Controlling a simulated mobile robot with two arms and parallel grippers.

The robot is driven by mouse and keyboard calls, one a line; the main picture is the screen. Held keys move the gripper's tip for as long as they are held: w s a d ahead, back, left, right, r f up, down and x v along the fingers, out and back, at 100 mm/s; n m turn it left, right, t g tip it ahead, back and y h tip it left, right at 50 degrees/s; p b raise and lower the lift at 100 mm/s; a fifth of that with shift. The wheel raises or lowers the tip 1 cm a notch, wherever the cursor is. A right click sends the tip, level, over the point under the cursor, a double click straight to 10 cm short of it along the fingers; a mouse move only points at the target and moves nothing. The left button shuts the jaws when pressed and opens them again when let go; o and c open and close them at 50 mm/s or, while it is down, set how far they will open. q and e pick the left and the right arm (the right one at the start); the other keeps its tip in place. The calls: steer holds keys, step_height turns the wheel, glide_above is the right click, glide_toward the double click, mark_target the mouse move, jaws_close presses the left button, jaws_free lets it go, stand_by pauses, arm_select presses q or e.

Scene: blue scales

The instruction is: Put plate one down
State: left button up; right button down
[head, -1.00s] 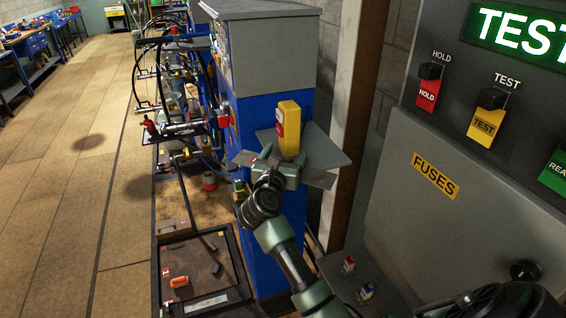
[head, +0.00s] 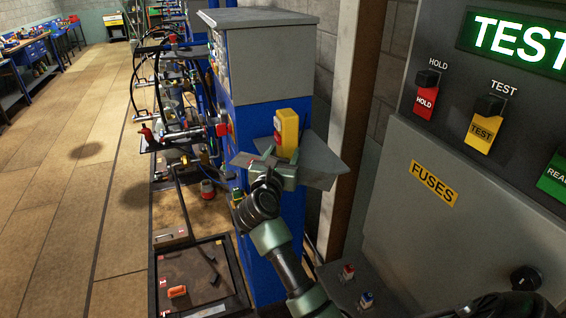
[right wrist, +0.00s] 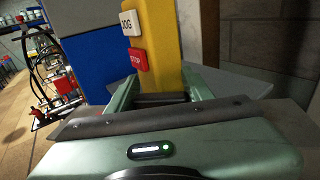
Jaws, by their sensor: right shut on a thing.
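A flat grey ledge (head: 322,154) sticks out from the cabinet behind and right of the gripper. I cannot tell whether the held piece touches the ledge. My left gripper is not in view.
The yellow box carries a white JOG and a red STOP button. A grey panel with HOLD and TEST switches (head: 425,95) stands close on the right. A dark tray (head: 200,275) with an orange piece lies low at the left. The floor (head: 60,200) farther left is clear.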

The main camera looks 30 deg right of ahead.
step_height(320, 180, up, 18)
steer(key=b, duration=0.3)
